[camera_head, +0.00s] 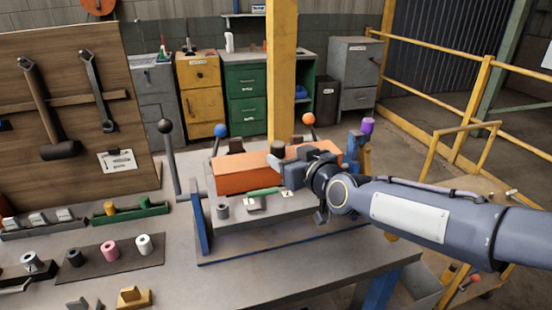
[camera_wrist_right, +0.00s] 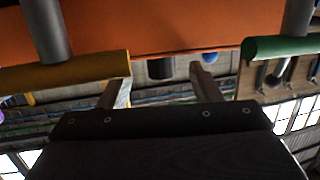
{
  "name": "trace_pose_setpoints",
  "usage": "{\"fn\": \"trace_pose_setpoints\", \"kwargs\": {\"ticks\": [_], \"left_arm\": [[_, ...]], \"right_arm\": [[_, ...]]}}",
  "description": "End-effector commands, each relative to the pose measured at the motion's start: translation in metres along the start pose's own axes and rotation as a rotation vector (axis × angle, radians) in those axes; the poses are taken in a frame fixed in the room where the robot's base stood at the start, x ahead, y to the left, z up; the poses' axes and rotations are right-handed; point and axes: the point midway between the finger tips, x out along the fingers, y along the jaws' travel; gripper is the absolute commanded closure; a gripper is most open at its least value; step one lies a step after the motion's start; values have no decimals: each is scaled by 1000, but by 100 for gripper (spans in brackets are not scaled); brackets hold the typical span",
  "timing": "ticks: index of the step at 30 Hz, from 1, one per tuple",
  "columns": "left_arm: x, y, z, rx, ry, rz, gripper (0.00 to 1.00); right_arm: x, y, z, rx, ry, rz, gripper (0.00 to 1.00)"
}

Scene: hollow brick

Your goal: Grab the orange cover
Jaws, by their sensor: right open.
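The orange cover (camera_head: 240,180) is a long orange block on the grey machine in the middle of the table. It also fills the top of the right wrist view (camera_wrist_right: 160,25). My right gripper (camera_head: 280,170) reaches in from the right, at the near side of the cover, and hides part of it. In the wrist view its two fingers (camera_wrist_right: 158,84) are apart with nothing held between them. Whether a finger touches the cover cannot be told. My left gripper is out of view.
Levers with a black ball (camera_head: 165,126), a blue ball (camera_head: 220,130) and an orange ball (camera_head: 308,118) stand around the machine. A green bar (camera_head: 262,191) lies before the cover. A tool board (camera_head: 75,100) and small cylinders are at left. A yellow post (camera_head: 281,70) rises behind.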

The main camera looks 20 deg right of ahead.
Motion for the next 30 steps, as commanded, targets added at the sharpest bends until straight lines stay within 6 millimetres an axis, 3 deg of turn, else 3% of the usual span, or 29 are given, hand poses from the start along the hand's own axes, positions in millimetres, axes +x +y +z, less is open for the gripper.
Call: {"fn": "trace_pose_setpoints", "kwargs": {"ticks": [5,9,19,30], "left_arm": [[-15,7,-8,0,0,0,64],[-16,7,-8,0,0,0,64],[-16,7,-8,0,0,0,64],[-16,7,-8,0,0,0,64]], "right_arm": [[25,-2,-12,2,-2,-3,42],[43,-2,-10,1,-2,-2,42],[49,-1,-10,1,1,0,44],[49,-1,-10,1,0,0,92]]}}
